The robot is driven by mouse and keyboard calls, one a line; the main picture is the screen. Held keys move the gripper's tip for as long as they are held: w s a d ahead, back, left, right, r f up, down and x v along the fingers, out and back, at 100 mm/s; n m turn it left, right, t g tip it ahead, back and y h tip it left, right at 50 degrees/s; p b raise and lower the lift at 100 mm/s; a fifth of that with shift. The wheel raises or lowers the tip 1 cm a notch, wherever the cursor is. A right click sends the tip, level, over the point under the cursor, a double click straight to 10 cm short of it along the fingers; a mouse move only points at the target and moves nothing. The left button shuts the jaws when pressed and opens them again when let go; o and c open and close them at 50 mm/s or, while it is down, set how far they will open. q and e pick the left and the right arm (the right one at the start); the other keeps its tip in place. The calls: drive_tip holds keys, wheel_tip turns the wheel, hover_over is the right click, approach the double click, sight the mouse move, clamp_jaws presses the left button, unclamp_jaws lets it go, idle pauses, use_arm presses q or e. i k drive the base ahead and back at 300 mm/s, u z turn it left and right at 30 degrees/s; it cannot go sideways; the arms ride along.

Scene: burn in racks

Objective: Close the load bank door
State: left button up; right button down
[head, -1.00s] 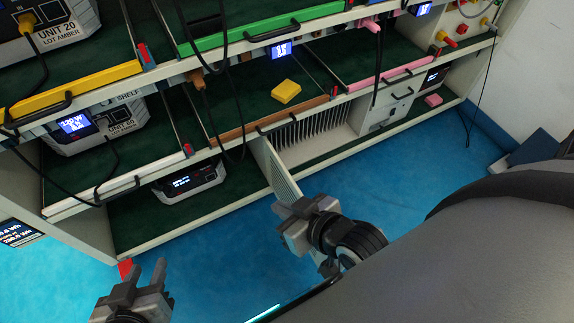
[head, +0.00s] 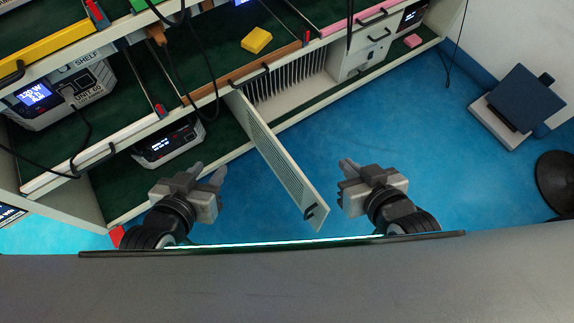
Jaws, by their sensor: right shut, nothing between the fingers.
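The load bank door (head: 277,160) is a pale perforated panel. It stands open, swung out from the bottom level of the rack over the blue floor, with a dark handle (head: 316,211) near its free end. Behind its hinge side is the load bank (head: 292,80), whose white fins are exposed. My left gripper (head: 208,170) is left of the door, open and empty, apart from it. My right gripper (head: 346,168) is right of the door's free end, shut and empty, with a small gap between it and the panel.
A bottom-level unit with a lit display (head: 170,142) stands left of the door. Black cables hang before the rack.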

sight(315, 209)
drive_tip(key=z, duration=2.95)
drive_tip(key=k, duration=1.3)
drive_tip(key=u, duration=2)
